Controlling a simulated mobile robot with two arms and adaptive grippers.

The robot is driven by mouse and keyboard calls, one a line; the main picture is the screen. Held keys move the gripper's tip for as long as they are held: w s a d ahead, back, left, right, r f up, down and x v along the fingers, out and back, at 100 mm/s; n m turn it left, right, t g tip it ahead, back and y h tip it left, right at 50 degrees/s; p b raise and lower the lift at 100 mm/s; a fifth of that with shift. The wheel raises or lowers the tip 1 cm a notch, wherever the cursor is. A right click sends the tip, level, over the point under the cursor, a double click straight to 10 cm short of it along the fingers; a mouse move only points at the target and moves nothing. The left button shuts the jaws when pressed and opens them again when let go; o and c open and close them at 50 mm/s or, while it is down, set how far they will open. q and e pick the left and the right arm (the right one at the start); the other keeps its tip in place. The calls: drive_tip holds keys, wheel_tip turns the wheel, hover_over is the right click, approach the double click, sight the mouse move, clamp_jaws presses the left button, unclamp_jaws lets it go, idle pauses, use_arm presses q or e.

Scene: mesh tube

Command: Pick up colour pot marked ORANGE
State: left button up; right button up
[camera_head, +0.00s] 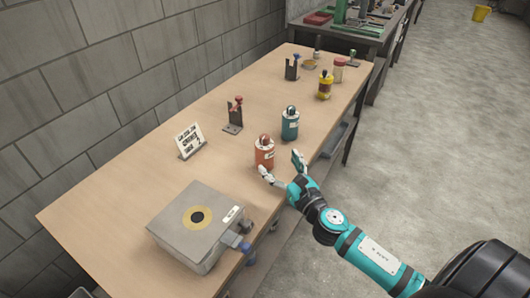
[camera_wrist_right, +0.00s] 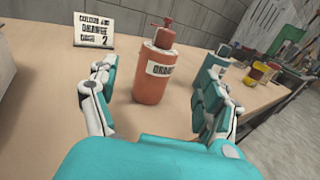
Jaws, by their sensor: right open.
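The orange colour pot (camera_head: 264,153) stands upright on the bench near its front edge. In the right wrist view the orange pot (camera_wrist_right: 154,78) shows a white label that begins with "ORAN" and a cap on top. My right gripper (camera_head: 282,168) is open and empty, just in front of the pot. In the right wrist view its two fingers (camera_wrist_right: 157,100) are spread apart, with the pot standing beyond and between them, not gripped. A teal pot (camera_head: 290,124) stands behind the orange one and also shows in the right wrist view (camera_wrist_right: 214,66). My left gripper is out of view.
A sign card (camera_head: 190,140) with "ORANGE 2" stands to the left. A grey box (camera_head: 198,226) with a round disc sits at the near end. A dark stand (camera_head: 234,118), a yellow pot (camera_head: 325,86) and a jar (camera_head: 338,70) stand further back. The bench top (camera_head: 130,185) is clear at left.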

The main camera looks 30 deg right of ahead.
sight(264, 144)
drive_tip(key=w, duration=0.3)
drive_tip(key=shift+w, duration=0.6)
drive_tip(key=shift+w+r+p, duration=0.2)
drive_tip(key=shift+w+p, duration=0.1)
drive_tip(key=shift+p, duration=0.05)
drive_tip(key=w, duration=0.3)
drive_tip(key=shift+w+a+r+p, duration=0.1)
drive_tip(key=shift+w+r+p, duration=0.15)
drive_tip(key=shift+w+p, duration=0.1)
drive_tip(key=shift+w, duration=0.45)
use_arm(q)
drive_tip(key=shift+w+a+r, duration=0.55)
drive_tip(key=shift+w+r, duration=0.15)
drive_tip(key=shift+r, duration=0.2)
use_arm(e)
drive_tip(key=shift+s, duration=0.1)
drive_tip(key=c, duration=0.4)
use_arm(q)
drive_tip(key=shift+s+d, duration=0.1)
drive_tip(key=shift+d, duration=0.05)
use_arm(e)
drive_tip(key=c, duration=1)
